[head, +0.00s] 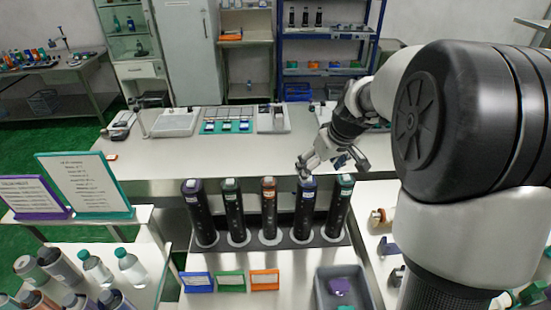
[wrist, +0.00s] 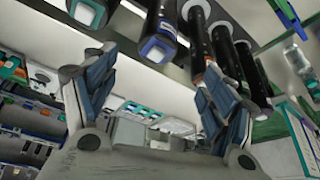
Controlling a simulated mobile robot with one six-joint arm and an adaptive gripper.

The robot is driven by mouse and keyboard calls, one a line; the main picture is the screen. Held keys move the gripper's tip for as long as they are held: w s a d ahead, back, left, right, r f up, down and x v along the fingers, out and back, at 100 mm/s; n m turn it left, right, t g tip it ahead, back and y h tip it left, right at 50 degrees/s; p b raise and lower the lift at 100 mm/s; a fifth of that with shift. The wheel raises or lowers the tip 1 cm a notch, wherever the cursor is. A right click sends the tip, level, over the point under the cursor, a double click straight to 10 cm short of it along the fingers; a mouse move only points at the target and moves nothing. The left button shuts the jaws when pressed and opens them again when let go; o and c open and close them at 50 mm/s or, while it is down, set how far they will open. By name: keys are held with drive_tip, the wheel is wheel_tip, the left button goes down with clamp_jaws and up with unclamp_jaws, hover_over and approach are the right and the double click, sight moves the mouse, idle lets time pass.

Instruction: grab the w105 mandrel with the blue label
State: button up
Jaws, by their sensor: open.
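The mandrel with the blue label (head: 306,212) is a black upright cylinder with a blue band near its top, in a row of several mandrels in the head view. It stands second from the right, between the orange-labelled mandrel (head: 269,210) and the teal-labelled mandrel (head: 339,212). My gripper (head: 331,164) is open and empty, close to the tops of the blue and teal mandrels. In the wrist view the blue-banded end (wrist: 158,48) shows at the top, between the open fingers (wrist: 158,62). I cannot tell whether a finger touches it.
The purple-labelled mandrel (head: 199,215) and green-labelled mandrel (head: 235,212) stand to the left on the same dark rack (head: 253,241). Small blue, green and orange cards (head: 231,281) stand in front. A grey bin (head: 326,296) is at front right. A long bench (head: 225,152) lies behind.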

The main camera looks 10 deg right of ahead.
sight(309, 182)
drive_tip(key=b+x, duration=0.1)
drive_tip(key=x, duration=1)
drive_tip(key=shift+w+f, duration=0.1)
drive_tip(key=shift+f, duration=0.15)
drive_tip(key=b+x, duration=0.1)
drive_tip(key=x, duration=0.5)
drive_tip(key=shift+d, duration=0.15)
drive_tip(key=shift+c, duration=0.3)
clamp_jaws()
